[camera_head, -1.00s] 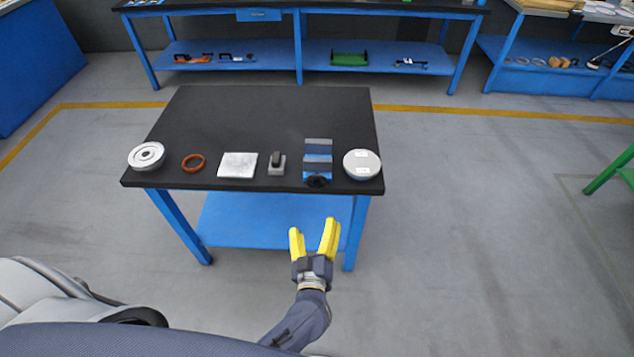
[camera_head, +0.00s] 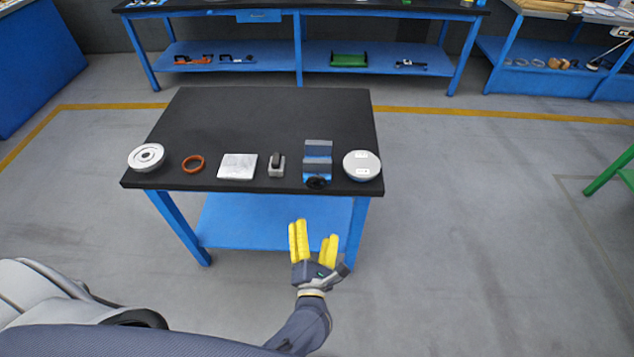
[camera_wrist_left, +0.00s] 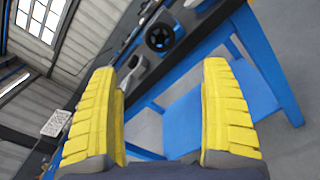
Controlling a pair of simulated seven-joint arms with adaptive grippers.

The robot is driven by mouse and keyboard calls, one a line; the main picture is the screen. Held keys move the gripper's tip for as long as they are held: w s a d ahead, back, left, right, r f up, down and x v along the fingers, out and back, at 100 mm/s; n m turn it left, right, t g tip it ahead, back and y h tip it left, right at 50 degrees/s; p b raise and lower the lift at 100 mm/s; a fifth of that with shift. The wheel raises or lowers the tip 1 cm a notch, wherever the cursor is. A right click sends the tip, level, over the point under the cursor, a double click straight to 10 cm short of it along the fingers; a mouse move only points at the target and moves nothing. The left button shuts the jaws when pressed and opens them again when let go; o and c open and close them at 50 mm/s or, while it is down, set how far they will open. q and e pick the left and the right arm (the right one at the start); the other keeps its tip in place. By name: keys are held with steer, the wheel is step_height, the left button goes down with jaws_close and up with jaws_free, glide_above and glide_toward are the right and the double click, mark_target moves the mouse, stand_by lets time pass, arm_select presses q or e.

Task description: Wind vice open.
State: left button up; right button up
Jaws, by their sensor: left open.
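The blue and grey vice (camera_head: 318,160) stands near the front edge of the black-topped table, with its dark round handwheel (camera_head: 317,182) facing me. In the left wrist view the handwheel (camera_wrist_left: 160,37) shows as a black ring beyond and above the fingertips. My left gripper (camera_head: 315,238) has yellow fingers spread apart with nothing between them. It is in front of the table, short of the vice and not touching it. In the left wrist view the fingers (camera_wrist_left: 162,110) stand well apart. My right gripper is not in view.
On the table (camera_head: 260,115) a flanged disc (camera_head: 147,157), an orange ring (camera_head: 193,164), a metal plate (camera_head: 238,167), a small grey block with a dark top (camera_head: 277,165) and a round white-topped part (camera_head: 362,165) flank the vice. The table's back half is clear.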

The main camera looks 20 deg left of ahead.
mark_target(317, 184)
arm_select(q)
steer(key=w+a+n, duration=0.1)
steer(key=w, duration=0.4)
steer(key=w+a+n, duration=0.1)
steer(key=w+a, duration=0.1)
steer(key=w, duration=0.4)
steer(key=w+a, duration=0.1)
steer(key=w, duration=0.5)
steer(key=shift+a+n, duration=0.15)
steer(key=shift+n, duration=0.25)
steer(key=c, duration=1.2)
steer(key=shift+m, duration=1.1)
steer(key=shift+c, duration=0.3)
